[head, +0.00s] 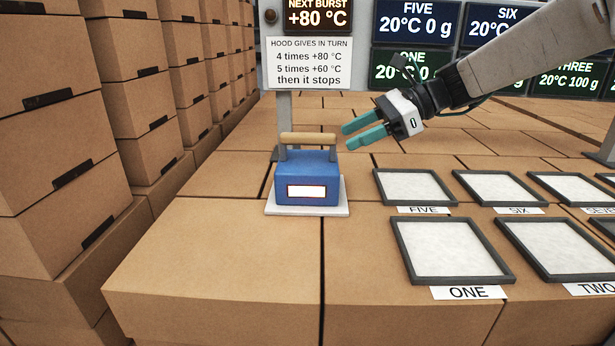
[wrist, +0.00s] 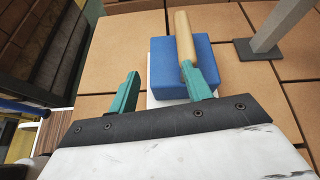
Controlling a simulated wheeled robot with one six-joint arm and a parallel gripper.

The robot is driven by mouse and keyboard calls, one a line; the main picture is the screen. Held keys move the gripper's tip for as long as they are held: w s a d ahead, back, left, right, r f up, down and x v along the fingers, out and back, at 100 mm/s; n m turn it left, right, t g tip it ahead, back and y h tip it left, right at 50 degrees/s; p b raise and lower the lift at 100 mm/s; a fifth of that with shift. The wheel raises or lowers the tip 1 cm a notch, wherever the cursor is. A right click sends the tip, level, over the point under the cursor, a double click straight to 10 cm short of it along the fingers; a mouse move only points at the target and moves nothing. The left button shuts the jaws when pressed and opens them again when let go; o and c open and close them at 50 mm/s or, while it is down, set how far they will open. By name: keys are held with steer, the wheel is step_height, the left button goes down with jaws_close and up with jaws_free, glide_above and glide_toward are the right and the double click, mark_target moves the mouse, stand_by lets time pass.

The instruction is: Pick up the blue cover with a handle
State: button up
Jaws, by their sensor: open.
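The blue cover (head: 307,171) is a box with a wooden bar handle (head: 308,139) on top and a lit white window with a red border on its front. It stands upright on a white plate (head: 335,210) on the cartons. My gripper (head: 353,134) is open and empty, to the right of the handle in the head view. In the wrist view the cover (wrist: 163,75) lies beyond my gripper (wrist: 163,85), with the handle (wrist: 185,36) beyond the right finger, which hides its lower end. I cannot tell whether they touch.
Framed white pads stand to the right, labelled ONE (head: 450,249), FIVE (head: 415,186), SIX (head: 498,187) and others. A grey post (head: 285,112) rises behind the cover. Stacked cartons (head: 55,130) line the left. The carton top in front of the cover is clear.

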mark_target(324, 133)
steer(key=w, duration=0.1)
steer(key=w+a+m+y, duration=0.1)
steer(key=w, duration=0.1)
steer(key=shift+w+r+m, duration=0.1)
steer(key=shift+r+m, duration=0.05)
steer(key=shift+m, duration=0.15)
steer(key=shift+x, duration=0.95)
steer(key=x, duration=0.4)
steer(key=w+x, duration=0.1)
steer(key=x, duration=0.1)
steer(key=shift+d, duration=0.1)
jaws_close()
steer(key=shift+r, duration=0.15)
